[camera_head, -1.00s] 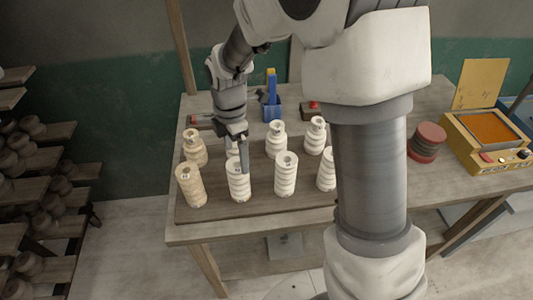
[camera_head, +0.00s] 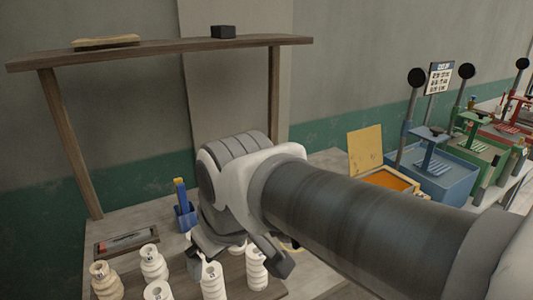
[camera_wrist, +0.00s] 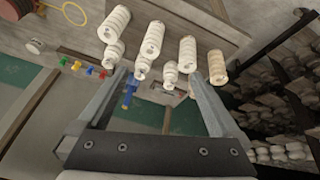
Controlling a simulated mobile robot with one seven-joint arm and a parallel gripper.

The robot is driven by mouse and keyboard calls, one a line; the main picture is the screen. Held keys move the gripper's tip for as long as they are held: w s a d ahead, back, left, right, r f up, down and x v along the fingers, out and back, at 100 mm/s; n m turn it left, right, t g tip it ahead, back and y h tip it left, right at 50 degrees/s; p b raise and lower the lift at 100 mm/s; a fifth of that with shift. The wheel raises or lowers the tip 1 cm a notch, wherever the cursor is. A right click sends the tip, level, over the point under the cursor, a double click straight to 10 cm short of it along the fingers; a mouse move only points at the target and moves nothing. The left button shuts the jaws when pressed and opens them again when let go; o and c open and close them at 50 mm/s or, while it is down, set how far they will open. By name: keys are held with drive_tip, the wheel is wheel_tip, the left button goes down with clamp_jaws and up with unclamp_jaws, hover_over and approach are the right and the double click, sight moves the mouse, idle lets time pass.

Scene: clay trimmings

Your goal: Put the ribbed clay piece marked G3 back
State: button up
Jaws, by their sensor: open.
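Several ribbed clay pieces stand upright on a wooden board on the table; most are cream, such as the one at the right (camera_head: 256,268), and a tan one (camera_head: 106,282) stands at the left. Their marks are too small to read, so I cannot tell which is G3. In the wrist view the pieces, among them a cream one (camera_wrist: 187,60) and the tan one (camera_wrist: 217,68), stand beyond my fingertips. My gripper (camera_head: 236,266) is open and appears in front of some pieces in the head view. The wrist view shows my gripper (camera_wrist: 156,82) with nothing between its fingers.
A blue holder (camera_head: 186,217) and a shallow tray (camera_head: 127,242) with a tool stand behind the pieces. A wooden shelf (camera_head: 170,52) spans above, holding a dark block (camera_head: 223,31). A yellow box (camera_head: 385,180) is to the right, with coloured presses (camera_head: 430,165) beyond.

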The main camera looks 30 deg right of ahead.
drive_tip(key=s+m, duration=0.1)
drive_tip(key=s+d+m, duration=0.1)
drive_tip(key=s+m, duration=0.1)
drive_tip(key=shift+r+t, duration=0.2)
drive_tip(key=shift+t, duration=0.2)
drive_tip(key=shift+c, duration=0.3)
